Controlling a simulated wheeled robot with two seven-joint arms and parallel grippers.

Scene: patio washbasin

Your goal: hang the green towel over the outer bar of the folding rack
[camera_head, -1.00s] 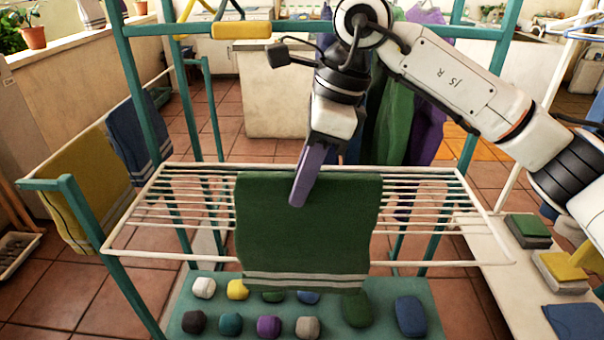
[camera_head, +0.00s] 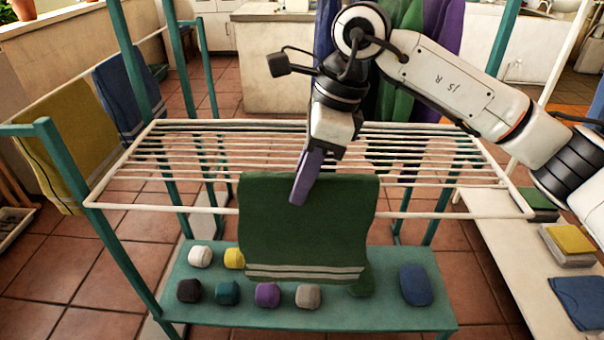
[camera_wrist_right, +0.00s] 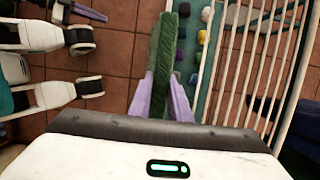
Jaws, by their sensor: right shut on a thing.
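The green towel (camera_head: 308,225) hangs from my right gripper (camera_head: 305,180), whose purple fingers are shut on its top edge. In the right wrist view the towel (camera_wrist_right: 163,60) stands edge-on between the fingers (camera_wrist_right: 160,98). The white folding rack (camera_head: 122,163) is spread out flat behind it. Its outer bar (camera_head: 450,215) passes behind the towel, which hides the bar's middle. In the right wrist view the towel is apart from the outer bar (camera_wrist_right: 209,50), on my side of it.
A teal shelf (camera_head: 390,318) below holds several rolled cloths and a blue bundle (camera_head: 415,285). Teal posts (camera_head: 128,60) frame the rack. Yellow (camera_head: 70,140) and blue towels (camera_head: 128,95) hang at left. A white bench (camera_head: 520,270) with folded cloths stands at right.

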